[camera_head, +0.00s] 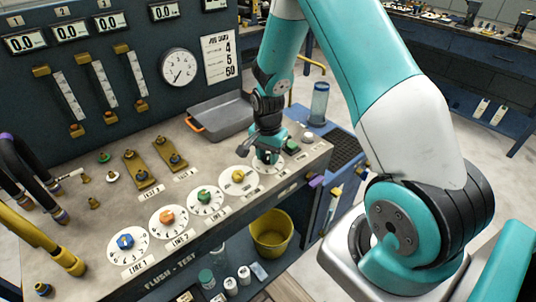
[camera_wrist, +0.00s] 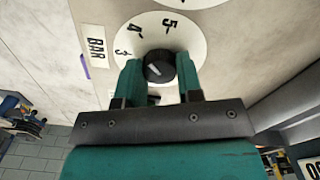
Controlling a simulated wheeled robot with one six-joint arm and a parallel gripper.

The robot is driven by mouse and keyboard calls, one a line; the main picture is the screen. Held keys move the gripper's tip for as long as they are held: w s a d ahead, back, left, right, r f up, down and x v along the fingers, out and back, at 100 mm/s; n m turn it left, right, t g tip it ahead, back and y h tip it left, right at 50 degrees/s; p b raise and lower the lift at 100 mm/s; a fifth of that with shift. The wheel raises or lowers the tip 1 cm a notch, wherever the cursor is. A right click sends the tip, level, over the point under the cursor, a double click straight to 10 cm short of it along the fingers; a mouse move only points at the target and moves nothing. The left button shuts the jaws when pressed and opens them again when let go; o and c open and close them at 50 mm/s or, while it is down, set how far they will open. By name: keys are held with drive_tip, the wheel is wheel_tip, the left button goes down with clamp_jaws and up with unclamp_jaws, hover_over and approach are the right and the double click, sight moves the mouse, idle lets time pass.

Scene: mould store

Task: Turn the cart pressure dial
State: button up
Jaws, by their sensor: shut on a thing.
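The pressure dial is a white round plate (camera_wrist: 192,33) with a black knob (camera_wrist: 160,65) that has a white pointer mark. The numbers 3, 4 and 5 and a BAR label (camera_wrist: 97,46) show in the wrist view. My gripper (camera_wrist: 158,72) has one teal finger on each side of the knob and is shut on it. The mark appears to slant toward the lower left; its exact reading is unclear. In the head view my gripper (camera_head: 267,152) comes down over the rightmost dial and hides its knob; part of the plate (camera_head: 262,168) shows.
Yellow (camera_head: 238,176), green (camera_head: 204,196), orange (camera_head: 167,217) and blue (camera_head: 125,241) knobs line the panel's front edge to the left. A grey tray (camera_head: 218,118) lies behind my gripper. A blue-tinted cylinder (camera_head: 319,103) stands to the right. A yellow bucket (camera_head: 271,234) sits below.

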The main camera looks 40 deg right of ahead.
sight(268, 156)
drive_tip(key=o, duration=0.9)
wheel_tip(268, 156, up, 18)
drive_tip(key=shift+f+b, duration=0.25)
drive_tip(key=shift+b, duration=0.25)
drive_tip(key=s+a+r+n+y, duration=0.1)
drive_tip(key=s+a+r+n, duration=0.3)
drive_tip(key=a, duration=0.3)
drive_tip(key=s+a+r+n+y, duration=0.1)
drive_tip(key=s+a+n, duration=0.3)
drive_tip(key=a+n, duration=0.15)
drive_tip(key=s+a+n, duration=0.3)
drive_tip(key=s, duration=0.1)
drive_tip(key=s+a+r+n+y, duration=0.1)
drive_tip(key=s+a+n, duration=0.2)
drive_tip(key=s+n, duration=0.1)
drive_tip(key=s+a+r+n+y, duration=0.1)
drive_tip(key=s+a+n, duration=0.3)
drive_tip(key=s, duration=0.2)
drive_tip(key=shift+s+r, duration=0.15)
drive_tip(key=shift+r, duration=0.1)
